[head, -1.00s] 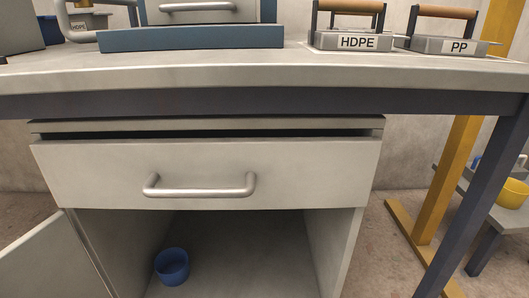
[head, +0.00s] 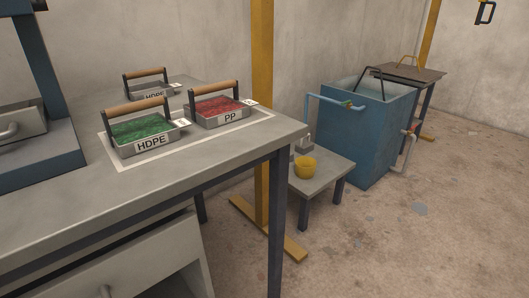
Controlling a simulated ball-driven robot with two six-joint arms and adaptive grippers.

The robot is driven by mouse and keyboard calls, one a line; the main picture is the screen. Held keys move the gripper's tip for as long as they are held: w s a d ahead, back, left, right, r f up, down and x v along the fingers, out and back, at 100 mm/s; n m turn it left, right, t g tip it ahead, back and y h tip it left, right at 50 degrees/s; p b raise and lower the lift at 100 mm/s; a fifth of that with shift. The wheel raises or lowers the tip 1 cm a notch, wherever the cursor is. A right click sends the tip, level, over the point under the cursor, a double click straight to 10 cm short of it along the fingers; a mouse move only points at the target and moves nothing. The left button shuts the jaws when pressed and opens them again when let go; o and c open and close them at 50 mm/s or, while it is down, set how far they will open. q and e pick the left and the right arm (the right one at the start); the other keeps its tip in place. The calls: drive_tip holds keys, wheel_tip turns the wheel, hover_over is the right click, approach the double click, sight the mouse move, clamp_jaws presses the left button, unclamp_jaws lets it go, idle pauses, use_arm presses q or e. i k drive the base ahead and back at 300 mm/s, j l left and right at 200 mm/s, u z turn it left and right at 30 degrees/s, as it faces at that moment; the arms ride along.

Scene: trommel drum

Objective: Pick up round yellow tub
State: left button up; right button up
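The round yellow tub (head: 305,168) stands upright on a low grey side table (head: 325,178) with dark legs, right of the workbench. Its near side and rim show, and nothing visibly covers it. Neither of my grippers shows in the head view.
A yellow post (head: 262,100) rises behind the bench's right end. A blue tank (head: 365,135) stands beyond the low table. The floor at right is mostly clear.

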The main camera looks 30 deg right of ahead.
sight(305, 166)
drive_tip(key=i+l+u, duration=0.15)
drive_tip(key=l, duration=0.4)
drive_tip(key=i+l+u, duration=0.15)
drive_tip(key=l, duration=0.4)
drive_tip(key=l+u, duration=0.1)
drive_tip(key=l, duration=0.45)
drive_tip(key=i, duration=0.05)
